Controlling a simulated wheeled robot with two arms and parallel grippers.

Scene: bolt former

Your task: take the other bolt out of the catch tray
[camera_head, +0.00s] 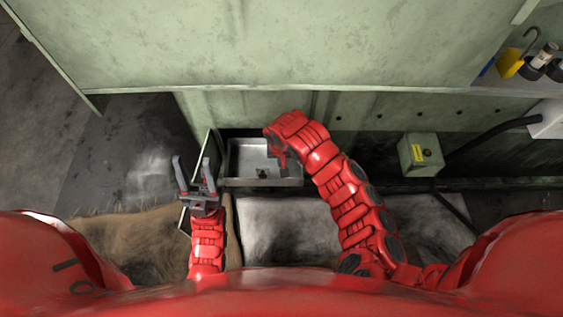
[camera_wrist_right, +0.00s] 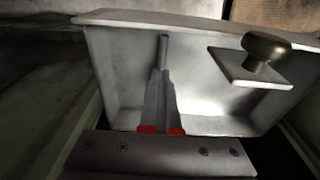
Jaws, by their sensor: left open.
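The catch tray (camera_head: 236,160) is a grey metal box in an opening low in the green machine; its pale inside fills much of the right wrist view (camera_wrist_right: 115,75). My right gripper (camera_head: 281,158) reaches down into the tray's right side. In the right wrist view its fingers (camera_wrist_right: 163,72) are close together, with a slim grey rod, apparently the bolt (camera_wrist_right: 163,46), sticking out between the tips. The bolt's head is hidden. My left gripper (camera_head: 193,172) is open and empty, left of the tray.
A round metal knob (camera_wrist_right: 265,47) on a small square plate (camera_wrist_right: 250,68) shows at the tray's right in the right wrist view. An open door panel (camera_head: 211,145) stands between my left gripper and the tray. A green box (camera_head: 421,154) is to the right.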

